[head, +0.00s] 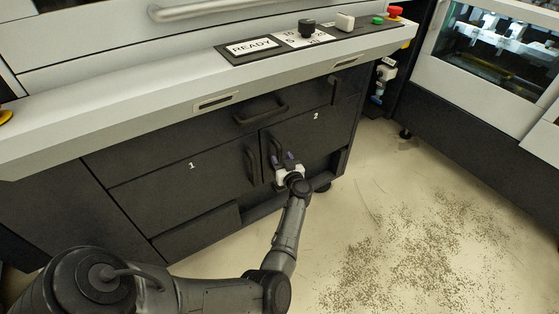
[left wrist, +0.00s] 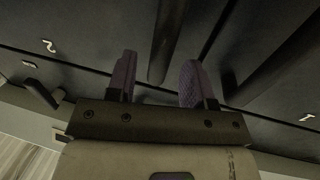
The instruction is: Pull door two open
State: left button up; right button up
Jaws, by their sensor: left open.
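Door two (head: 310,145) is a dark cabinet panel marked "2", and it looks shut, flush with the front. Its dark bar handle (head: 274,147) stands upright near its left edge. My left gripper (head: 283,158) is open in front of the lower part of this handle. In the left wrist view, the handle (left wrist: 166,35) of door two lies between the two spread purple fingers, with gaps on both sides. I cannot tell how deep the handle sits between them. The "2" shows upside down at the left there. My right gripper is not in view.
Door one (head: 190,180), marked "1", adjoins on the left, with its handle (head: 252,166) close by. A drawer handle (head: 262,110) is above. A grey ledge with a READY panel (head: 250,46) overhangs. Open floor with scattered specks (head: 420,240) lies to the right.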

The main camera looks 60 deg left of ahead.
aim_at(280, 157)
pick_arm(q)
jog(key=shift+w+a+b, duration=0.15)
jog(key=shift+a+b, duration=0.2)
jog(key=shift+a, duration=0.4)
jog(key=shift+w+a+b, duration=0.1)
jog(key=shift+a+b, duration=0.25)
jog(key=shift+a, duration=0.4)
grip_shut()
